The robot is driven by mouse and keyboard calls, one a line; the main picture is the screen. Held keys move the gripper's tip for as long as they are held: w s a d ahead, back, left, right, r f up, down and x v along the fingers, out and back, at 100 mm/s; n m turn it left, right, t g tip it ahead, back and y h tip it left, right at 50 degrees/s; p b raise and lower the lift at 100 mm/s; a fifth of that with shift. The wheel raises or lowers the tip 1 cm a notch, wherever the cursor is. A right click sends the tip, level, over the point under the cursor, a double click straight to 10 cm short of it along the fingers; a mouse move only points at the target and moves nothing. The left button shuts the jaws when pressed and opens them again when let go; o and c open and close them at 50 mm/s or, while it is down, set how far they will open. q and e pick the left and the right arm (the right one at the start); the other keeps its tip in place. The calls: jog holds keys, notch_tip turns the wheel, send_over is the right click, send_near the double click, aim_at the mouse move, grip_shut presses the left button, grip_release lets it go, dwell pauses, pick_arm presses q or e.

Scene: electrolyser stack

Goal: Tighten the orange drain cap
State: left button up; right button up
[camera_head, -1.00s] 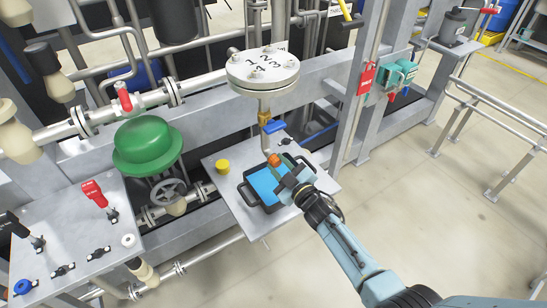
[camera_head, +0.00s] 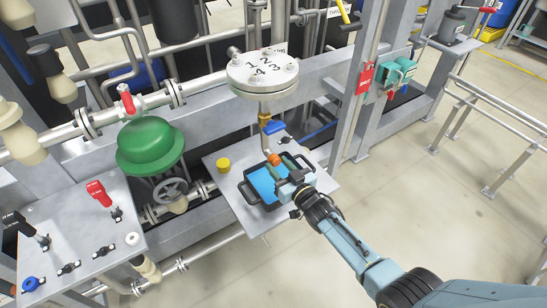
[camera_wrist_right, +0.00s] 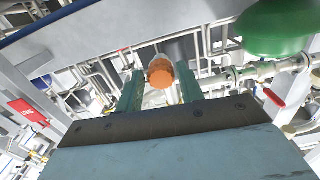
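The orange drain cap (camera_head: 273,159) sits at the lower end of the vertical drain pipe, below a valve with a blue handle (camera_head: 274,128), above the blue tray. In the right wrist view the cap (camera_wrist_right: 160,74) shows between the two green fingers, with a visible gap on each side. My right gripper (camera_head: 283,163) is open around or just short of the cap; the exact depth is hard to tell. My left gripper is not in view.
The black-rimmed tray with blue liquid (camera_head: 262,182) lies on a metal shelf (camera_head: 237,205) under the pipe. A yellow cap (camera_head: 223,165) stands at the shelf's left. A round numbered flange (camera_head: 263,75) is above. A green dome (camera_head: 150,146) is to the left.

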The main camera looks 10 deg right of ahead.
jog(key=shift+o, duration=1.1)
jog(key=shift+r, duration=0.1)
jog(key=shift+o, duration=0.2)
jog(key=p+v, duration=0.2)
jog(key=v, duration=1.1)
jog(key=shift+s+r, duration=0.1)
jog(key=shift+s, duration=0.05)
